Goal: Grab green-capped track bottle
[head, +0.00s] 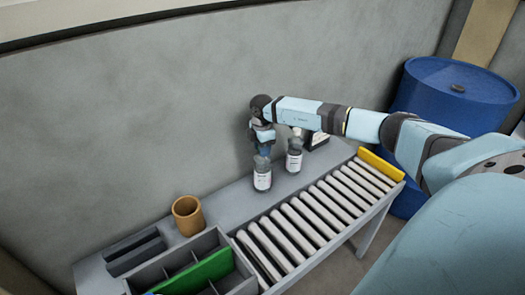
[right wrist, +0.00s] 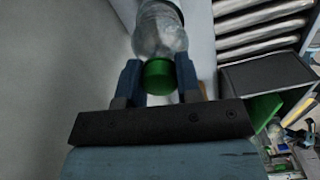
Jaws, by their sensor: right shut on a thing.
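The green-capped bottle (right wrist: 160,30) is clear, and its green cap (right wrist: 159,76) sits between my fingers in the right wrist view. In the head view this bottle (head: 262,176), with a white label, stands upright on the grey table directly under my right gripper (head: 263,154). My right gripper (right wrist: 158,82) is shut on the cap end from above. The cap is hidden by the fingers in the head view. A second labelled bottle (head: 294,157) stands close by to the right, apart from the gripper. My left gripper is not in view.
A roller conveyor (head: 308,215) with a yellow end stop (head: 381,164) runs along the table front. An orange cup (head: 187,216) and a grey divided bin (head: 226,237) with a green panel are left. A wall is behind.

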